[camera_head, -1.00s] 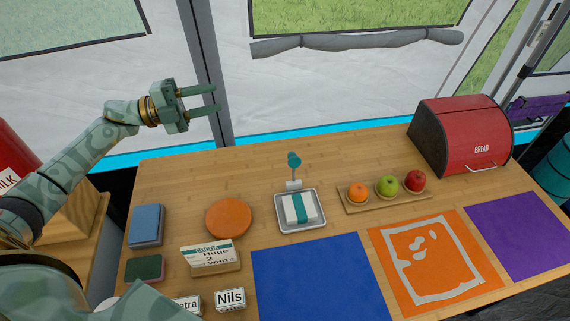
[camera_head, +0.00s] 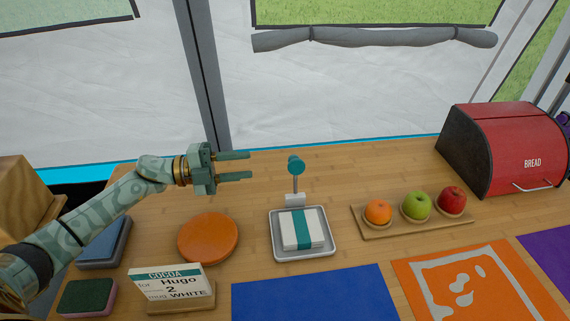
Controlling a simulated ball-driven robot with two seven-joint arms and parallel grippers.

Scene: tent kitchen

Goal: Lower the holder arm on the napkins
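The napkin holder (camera_head: 276,250) is a pale metal tray in the middle of the table. A stack of white napkins (camera_head: 288,232) with a teal band lies in it. My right gripper is not in view.
A board of fruit (camera_head: 455,222) and a red bread box (camera_head: 505,145) are to the right. A blue mat (camera_head: 315,295) lies in front. The table behind the tray is clear.

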